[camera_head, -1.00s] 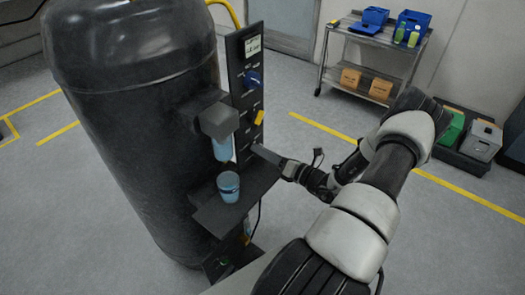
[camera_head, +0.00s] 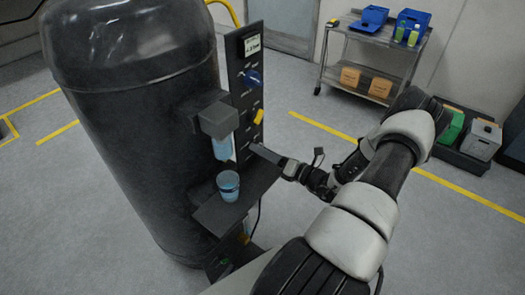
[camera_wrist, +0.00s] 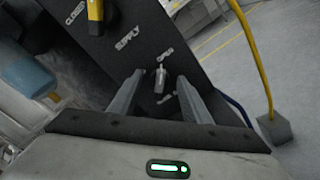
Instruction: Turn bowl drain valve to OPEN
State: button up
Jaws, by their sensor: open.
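In the wrist view a small grey lever handle (camera_wrist: 160,82) stands on the dark control panel (camera_wrist: 128,62), just below an OPEN label. I take it for the bowl drain valve; its own name label is not readable. My gripper (camera_wrist: 160,76) is open, with one finger on each side of this handle. I cannot tell whether either finger touches it. In the head view my gripper (camera_head: 255,150) reaches the lower part of the panel from the right, and hides the handle there.
A yellow handle (camera_head: 258,117) by a SUPPLY label and a blue knob (camera_head: 252,78) sit higher on the panel. A blue cup (camera_head: 228,185) stands on the shelf (camera_head: 215,215) below the nozzle. A large black tank (camera_head: 140,130) is at left.

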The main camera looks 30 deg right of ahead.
jog(key=v, duration=1.7)
jog(key=shift+b, duration=0.45)
